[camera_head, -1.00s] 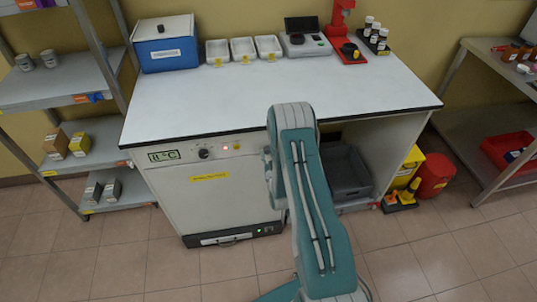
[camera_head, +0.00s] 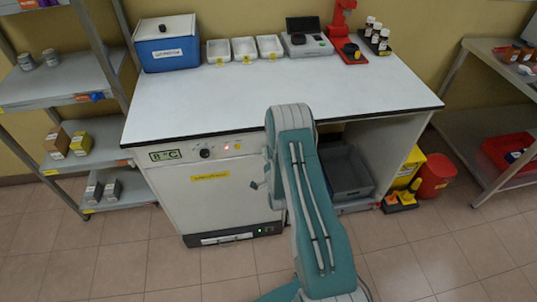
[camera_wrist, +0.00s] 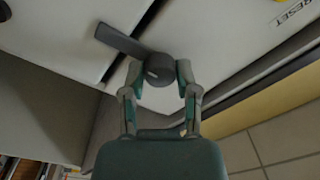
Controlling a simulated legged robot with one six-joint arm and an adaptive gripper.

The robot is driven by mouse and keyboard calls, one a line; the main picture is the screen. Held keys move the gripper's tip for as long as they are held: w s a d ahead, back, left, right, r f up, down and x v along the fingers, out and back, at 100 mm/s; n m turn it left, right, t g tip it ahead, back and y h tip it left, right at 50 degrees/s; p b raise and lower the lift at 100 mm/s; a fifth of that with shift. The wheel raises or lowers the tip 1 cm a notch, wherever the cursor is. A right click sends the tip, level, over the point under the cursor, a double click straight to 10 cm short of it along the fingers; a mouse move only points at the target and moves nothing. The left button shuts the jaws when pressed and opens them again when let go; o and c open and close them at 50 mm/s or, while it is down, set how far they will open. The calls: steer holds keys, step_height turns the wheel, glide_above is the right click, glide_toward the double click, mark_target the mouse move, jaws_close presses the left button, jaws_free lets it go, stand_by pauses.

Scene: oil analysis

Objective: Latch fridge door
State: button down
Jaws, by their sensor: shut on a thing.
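The white fridge (camera_head: 215,205) stands under the left part of the counter, and its front looks flush. Its latch shows in the wrist view as a round dark grey knob (camera_wrist: 158,70) with a flat lever (camera_wrist: 120,40). The lever points to the upper left across the dark seam between two pale panels. My gripper (camera_wrist: 160,76) is shut on the knob, one finger on each side. In the head view my arm hides the gripper and most of the latch area. A small dark piece shows left of my arm; I cannot tell what it is.
The white counter (camera_head: 270,105) overhangs the fridge. A grey crate (camera_head: 345,172) sits under the counter to the right. Floor in front is clear.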

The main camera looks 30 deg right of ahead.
steer(key=shift+d+r+m, duration=0.15)
steer(key=shift+d+m, duration=0.05)
steer(key=shift+m, duration=0.3)
steer(key=shift+c, duration=1.8)
jaws_free()
steer(key=v, duration=1.2)
steer(key=shift+f, duration=0.3)
steer(key=shift+w, duration=0.1)
